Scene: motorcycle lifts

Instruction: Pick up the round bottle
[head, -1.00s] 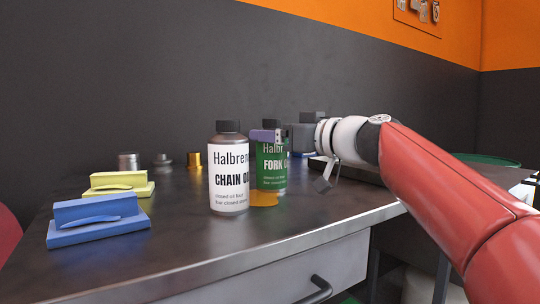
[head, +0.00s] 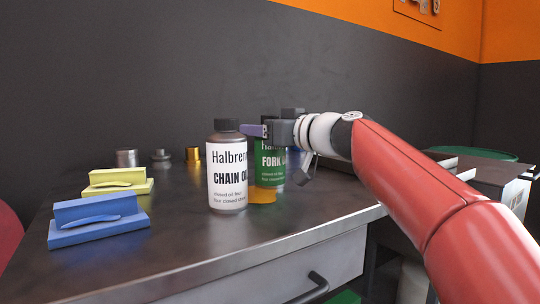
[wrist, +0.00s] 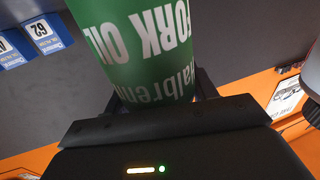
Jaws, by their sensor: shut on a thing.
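The green round bottle labelled FORK OIL (head: 270,165) is upright at the front middle of the bench, partly behind the white-labelled CHAIN OIL bottle (head: 227,178). My gripper (head: 263,130) reaches in from the right and is shut on the green bottle near its top. In the wrist view the green bottle (wrist: 142,45) fills the space between the two dark fingers (wrist: 160,97).
An orange-yellow item (head: 262,195) shows low by the green bottle. Blue (head: 98,222) and yellow (head: 118,183) blocks lie left on the dark bench (head: 185,250). Small metal parts (head: 160,158) stand behind.

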